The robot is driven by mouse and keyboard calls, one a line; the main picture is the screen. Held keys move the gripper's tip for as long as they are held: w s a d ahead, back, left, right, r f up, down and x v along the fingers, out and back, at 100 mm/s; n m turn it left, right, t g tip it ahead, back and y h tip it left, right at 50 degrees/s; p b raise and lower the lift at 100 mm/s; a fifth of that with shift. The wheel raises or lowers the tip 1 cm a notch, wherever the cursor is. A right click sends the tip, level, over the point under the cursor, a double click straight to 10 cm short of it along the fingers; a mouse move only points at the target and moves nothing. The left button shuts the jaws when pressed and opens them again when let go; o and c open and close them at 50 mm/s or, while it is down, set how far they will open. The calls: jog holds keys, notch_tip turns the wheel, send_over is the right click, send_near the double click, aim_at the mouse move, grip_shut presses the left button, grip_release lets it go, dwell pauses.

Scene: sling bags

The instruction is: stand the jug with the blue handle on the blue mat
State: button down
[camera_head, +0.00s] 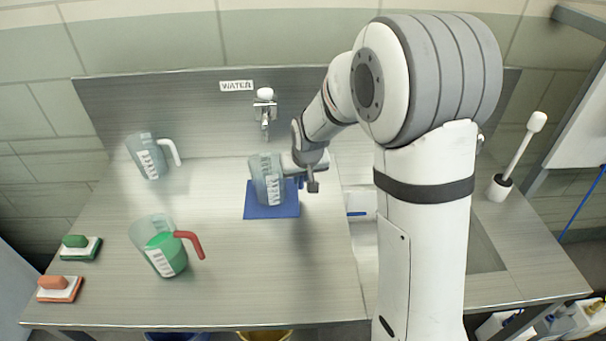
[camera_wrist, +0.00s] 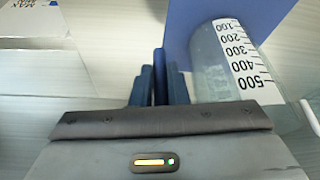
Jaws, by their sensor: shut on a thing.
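The clear jug (camera_head: 264,176) with a printed scale appears upright over the blue mat (camera_head: 285,212). I cannot tell whether its base touches the mat. My gripper (camera_head: 303,168) is at the jug's right side and hides the handle in the head view. In the wrist view, my gripper (camera_wrist: 160,88) is shut on the upright blue handle (camera_wrist: 159,75). The jug's wall (camera_wrist: 215,70) with its scale shows just right of the fingers, and part of the blue mat (camera_wrist: 185,25) shows behind it.
A jug with a white handle (camera_head: 151,160) stands at the back left. A red-handled jug (camera_head: 163,252) with green contents stands front left. Green (camera_head: 80,247) and orange (camera_head: 60,288) scrubbers lie at the left edge. A tap (camera_head: 265,108) is behind the mat.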

jog(key=shift+f, duration=0.2)
jog(key=c, duration=1.4)
grip_release()
jog(key=shift+r, duration=0.1)
